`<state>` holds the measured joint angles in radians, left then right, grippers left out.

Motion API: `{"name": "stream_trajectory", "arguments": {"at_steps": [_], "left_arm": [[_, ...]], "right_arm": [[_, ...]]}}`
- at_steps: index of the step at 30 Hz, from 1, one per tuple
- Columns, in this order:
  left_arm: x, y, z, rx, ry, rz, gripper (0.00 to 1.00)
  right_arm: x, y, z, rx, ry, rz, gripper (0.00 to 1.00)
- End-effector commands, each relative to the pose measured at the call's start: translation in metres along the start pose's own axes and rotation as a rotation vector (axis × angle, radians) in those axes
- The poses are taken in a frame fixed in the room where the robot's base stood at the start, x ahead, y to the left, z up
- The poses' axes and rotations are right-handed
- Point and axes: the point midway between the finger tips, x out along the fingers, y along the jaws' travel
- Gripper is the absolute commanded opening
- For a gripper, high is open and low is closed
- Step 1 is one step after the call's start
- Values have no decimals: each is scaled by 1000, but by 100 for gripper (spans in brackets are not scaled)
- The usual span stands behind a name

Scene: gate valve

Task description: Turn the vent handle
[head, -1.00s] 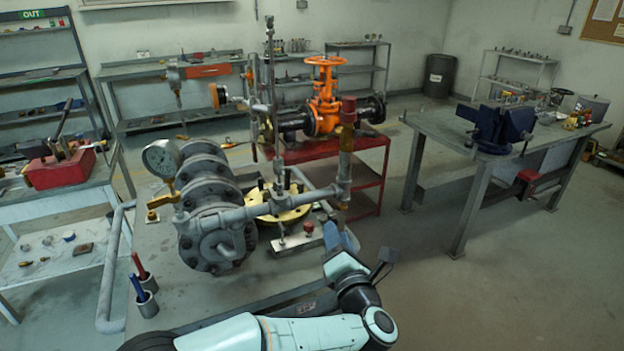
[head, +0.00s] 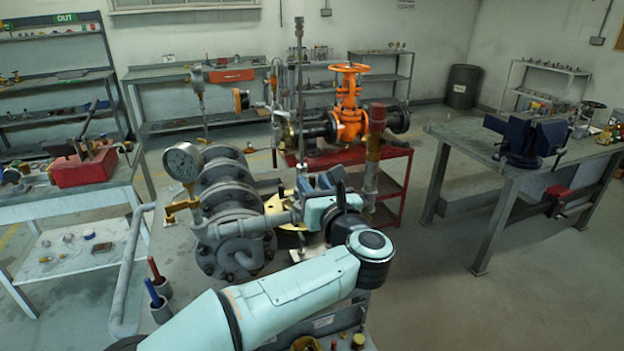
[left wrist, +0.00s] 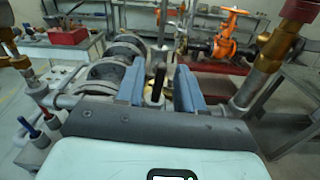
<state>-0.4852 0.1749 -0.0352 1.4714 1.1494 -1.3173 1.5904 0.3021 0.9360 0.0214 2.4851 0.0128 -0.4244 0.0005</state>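My left gripper (head: 320,183) is over the pipework in the middle of the bench. In the left wrist view its two blue-grey fingers (left wrist: 159,88) stand apart. A dark upright handle (left wrist: 157,85) shows between them, with clear gaps; it is probably the vent handle, and I cannot tell whether it lies within their reach. In the head view my gripper and arm hide that part of the pipework. My right gripper is not in view.
A pressure gauge (head: 184,162) and large grey flanges (head: 228,205) stand left of my gripper. A red-topped upright pipe (head: 375,145) stands close on its right. An orange gate valve (head: 350,110) is behind. The floor on the right is free.

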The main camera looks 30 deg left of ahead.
Motion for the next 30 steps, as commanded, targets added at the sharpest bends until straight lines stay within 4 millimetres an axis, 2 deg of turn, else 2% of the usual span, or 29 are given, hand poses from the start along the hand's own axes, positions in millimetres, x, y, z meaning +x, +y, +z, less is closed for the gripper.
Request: {"name": "stream_trajectory", "arguments": {"at_steps": [6, 14, 18, 30], "left_arm": [[16, 0, 0, 2, 0, -1, 37], [16, 0, -1, 1, 0, -1, 37], [16, 0, 0, 1, 0, -1, 0], [16, -1, 0, 44, 0, -1, 0]], "right_arm": [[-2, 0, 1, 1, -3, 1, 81], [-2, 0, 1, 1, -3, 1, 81], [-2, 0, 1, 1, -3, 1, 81], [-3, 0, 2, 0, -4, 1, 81]]}}
